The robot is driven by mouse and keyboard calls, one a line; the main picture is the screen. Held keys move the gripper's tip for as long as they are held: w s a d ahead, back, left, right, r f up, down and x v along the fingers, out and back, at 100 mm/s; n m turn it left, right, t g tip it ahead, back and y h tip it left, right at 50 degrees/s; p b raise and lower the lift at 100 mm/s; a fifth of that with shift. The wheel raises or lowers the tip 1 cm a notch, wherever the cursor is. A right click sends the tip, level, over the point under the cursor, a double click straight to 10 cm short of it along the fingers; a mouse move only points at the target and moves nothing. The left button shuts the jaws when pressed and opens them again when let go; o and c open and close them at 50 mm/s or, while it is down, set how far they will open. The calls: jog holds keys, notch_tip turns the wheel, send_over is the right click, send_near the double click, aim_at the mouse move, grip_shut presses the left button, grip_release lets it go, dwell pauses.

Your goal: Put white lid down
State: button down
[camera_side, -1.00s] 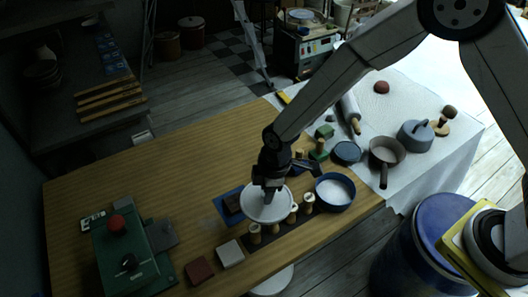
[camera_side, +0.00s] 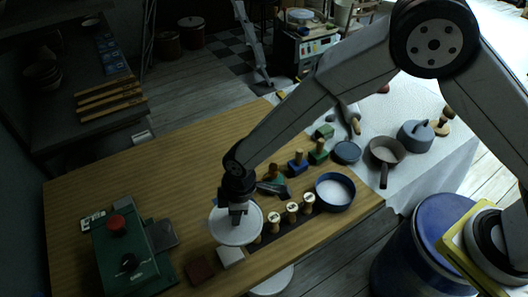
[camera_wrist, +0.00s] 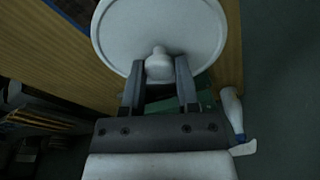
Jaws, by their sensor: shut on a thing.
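The white lid (camera_side: 224,234) is a round disc with a small knob. My gripper (camera_side: 237,221) is shut on that knob and holds the lid from above, near the front of the wooden table. In the wrist view my gripper (camera_wrist: 159,78) has one finger on each side of the knob, and the lid (camera_wrist: 160,22) spreads out beyond the fingertips. In the side view the lid looks roughly level and overlaps the back of a white tile. How high it is above the table is hard to tell. It hides part of the table beneath it.
A white tile (camera_side: 230,257) and a dark red tile (camera_side: 200,270) lie just in front. A green box with a red knob (camera_side: 125,250) stands left. Several wooden-handled stamps (camera_side: 291,210) and a blue bowl (camera_side: 335,192) are right. The table's middle-left (camera_side: 150,175) is clear.

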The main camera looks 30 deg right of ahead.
jog(key=w+a+f, duration=0.1)
jog(key=w+f, duration=0.1)
jog(key=w+a+f, duration=0.2)
jog(key=w, duration=0.1)
jog(key=w+a+f, duration=0.2)
jog(key=w+f, duration=0.1)
jog(key=shift+w+a, duration=0.15)
jog(key=shift+a, duration=0.05)
jog(key=shift+w+a+f, duration=0.35)
jog(key=shift+w+f, duration=0.2)
jog(key=shift+f, duration=0.05)
jog(key=shift+w+a+f, duration=0.2)
jog(key=shift+w+f, duration=0.05)
jog(key=shift+f, duration=1.65)
jog(key=shift+f, duration=0.15)
jog(key=shift+c, duration=1.8)
grip_release()
